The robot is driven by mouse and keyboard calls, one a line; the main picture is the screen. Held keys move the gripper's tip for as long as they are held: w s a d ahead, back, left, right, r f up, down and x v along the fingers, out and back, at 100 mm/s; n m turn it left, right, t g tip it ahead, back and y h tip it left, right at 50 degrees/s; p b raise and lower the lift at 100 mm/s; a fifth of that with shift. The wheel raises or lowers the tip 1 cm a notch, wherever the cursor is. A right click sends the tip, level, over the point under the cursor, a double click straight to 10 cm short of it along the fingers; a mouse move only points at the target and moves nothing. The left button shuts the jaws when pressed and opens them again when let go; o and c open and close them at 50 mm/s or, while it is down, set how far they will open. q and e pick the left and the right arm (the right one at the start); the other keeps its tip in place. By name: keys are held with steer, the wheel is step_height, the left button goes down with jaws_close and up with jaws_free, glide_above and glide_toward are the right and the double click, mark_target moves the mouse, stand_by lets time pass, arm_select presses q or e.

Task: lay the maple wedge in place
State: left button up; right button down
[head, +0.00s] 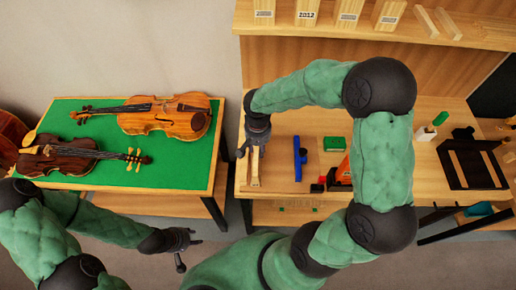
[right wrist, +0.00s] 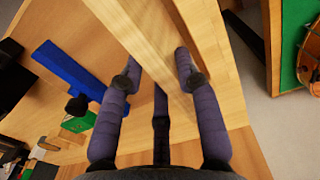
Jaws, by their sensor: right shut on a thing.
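My right gripper (head: 254,150) is over the left end of the workbench, pointing down. It is shut on a long pale wooden piece, which looks like the maple wedge (head: 254,172). In the right wrist view the pale wood (right wrist: 160,45) runs between the two fingers (right wrist: 155,68). Its lower end and its contact with the bench are hard to make out. My left gripper (head: 188,250) is open and empty, low in front of the green-topped table.
Two violins (head: 165,118) (head: 70,158) lie on the green table (head: 190,172). On the workbench (head: 285,122) are a blue tool (head: 299,158), a green box (head: 334,143), an orange tool (head: 341,173) and a dark rack (head: 470,165). A shelf (head: 330,27) with wooden blocks is behind.

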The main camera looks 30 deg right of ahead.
steer(key=shift+f, duration=0.25)
steer(key=shift+f, duration=0.2)
steer(key=c, duration=0.9)
jaws_free()
steer(key=shift+r, duration=0.15)
steer(key=shift+r, duration=0.35)
step_height(320, 180, up, 11)
steer(key=shift+r+p, duration=0.2)
steer(key=shift+p, duration=0.95)
